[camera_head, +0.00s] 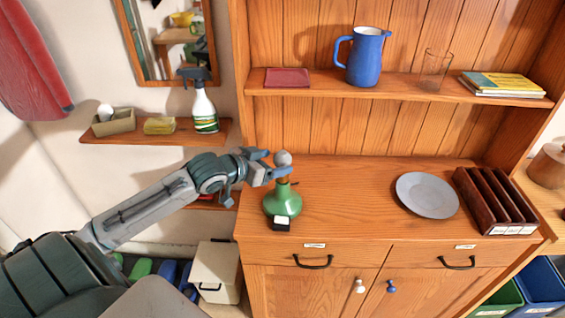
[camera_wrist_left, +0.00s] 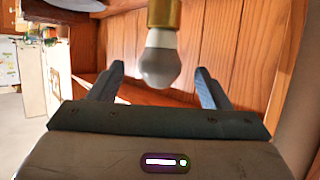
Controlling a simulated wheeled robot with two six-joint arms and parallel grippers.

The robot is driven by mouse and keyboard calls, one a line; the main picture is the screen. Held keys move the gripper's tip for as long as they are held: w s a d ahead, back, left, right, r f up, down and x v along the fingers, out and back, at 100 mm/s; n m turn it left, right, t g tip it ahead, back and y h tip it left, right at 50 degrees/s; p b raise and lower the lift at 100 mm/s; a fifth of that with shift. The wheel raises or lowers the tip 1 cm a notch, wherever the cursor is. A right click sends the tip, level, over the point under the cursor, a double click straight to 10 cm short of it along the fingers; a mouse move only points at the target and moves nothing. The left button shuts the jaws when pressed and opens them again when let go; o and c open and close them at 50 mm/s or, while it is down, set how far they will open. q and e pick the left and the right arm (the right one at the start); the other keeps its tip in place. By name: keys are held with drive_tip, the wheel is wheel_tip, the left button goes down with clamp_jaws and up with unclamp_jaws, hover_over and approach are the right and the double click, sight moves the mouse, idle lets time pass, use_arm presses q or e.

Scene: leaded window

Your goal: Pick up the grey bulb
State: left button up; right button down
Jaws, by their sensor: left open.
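The grey bulb (camera_head: 283,158) sits upright on top of a green lamp base (camera_head: 282,200), which stands on the wooden counter of the dresser. My left gripper (camera_head: 274,164) is open at the bulb's height, its fingers pointing at it. In the left wrist view the bulb (camera_wrist_left: 160,60) shows between the two fingertips with a gap on each side, and its brass socket (camera_wrist_left: 164,14) appears above it. I cannot tell how far the bulb is between the fingers. My right gripper is not in view.
A grey plate (camera_head: 427,195) and a dark slotted rack (camera_head: 494,201) are to the right on the counter (camera_head: 345,200). A blue jug (camera_head: 365,57) stands on the shelf above. The counter's middle is clear.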

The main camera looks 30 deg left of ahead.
use_arm(q)
drive_tip(key=shift+x, duration=1)
drive_tip(key=c, duration=1.1)
drive_tip(key=shift+o, duration=0.2)
drive_tip(key=shift+r, duration=0.15)
